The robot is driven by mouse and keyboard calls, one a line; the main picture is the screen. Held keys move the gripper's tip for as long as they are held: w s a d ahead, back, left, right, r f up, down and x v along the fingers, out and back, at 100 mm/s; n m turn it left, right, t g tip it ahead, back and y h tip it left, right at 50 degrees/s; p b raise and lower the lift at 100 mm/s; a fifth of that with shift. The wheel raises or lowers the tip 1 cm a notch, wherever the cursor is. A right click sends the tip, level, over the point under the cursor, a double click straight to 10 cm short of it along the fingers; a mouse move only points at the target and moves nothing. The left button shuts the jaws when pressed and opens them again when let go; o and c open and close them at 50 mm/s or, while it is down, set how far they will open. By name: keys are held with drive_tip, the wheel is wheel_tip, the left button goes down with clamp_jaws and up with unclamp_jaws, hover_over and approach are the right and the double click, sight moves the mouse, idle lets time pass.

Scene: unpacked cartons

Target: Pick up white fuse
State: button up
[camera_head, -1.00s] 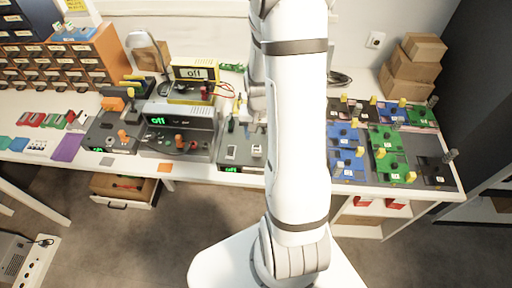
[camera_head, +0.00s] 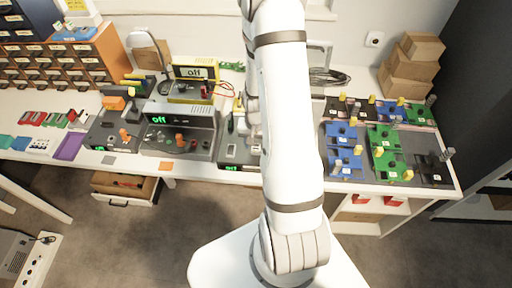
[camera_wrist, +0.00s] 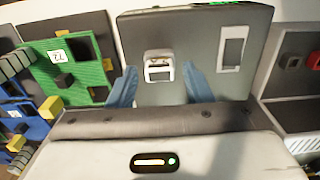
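The white fuse (camera_wrist: 158,68) sits in a grey test device (camera_wrist: 140,30), left of an empty-looking rectangular slot. The same grey device (camera_head: 240,153) stands on the bench in the head view, partly hidden by my arm. My gripper (camera_wrist: 159,72) is open, with its two bluish fingers on either side of the fuse in the wrist view. The fingers look apart from the fuse, with a gap on each side. How far they are from it in depth I cannot tell. In the head view my arm hides most of the gripper.
Green and blue circuit boards (camera_head: 384,150) lie right of my arm. A grey device reading "off" (camera_head: 178,128) stands to the left, with a yellow meter (camera_head: 194,72) behind it. Cartons (camera_head: 412,65) are stacked at the back right.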

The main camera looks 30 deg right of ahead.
clamp_jaws()
drive_tip(key=shift+r, duration=0.1)
idle(0.4)
wheel_tip(320, 180, up, 10)
drive_tip(key=b, duration=0.1)
idle(0.5)
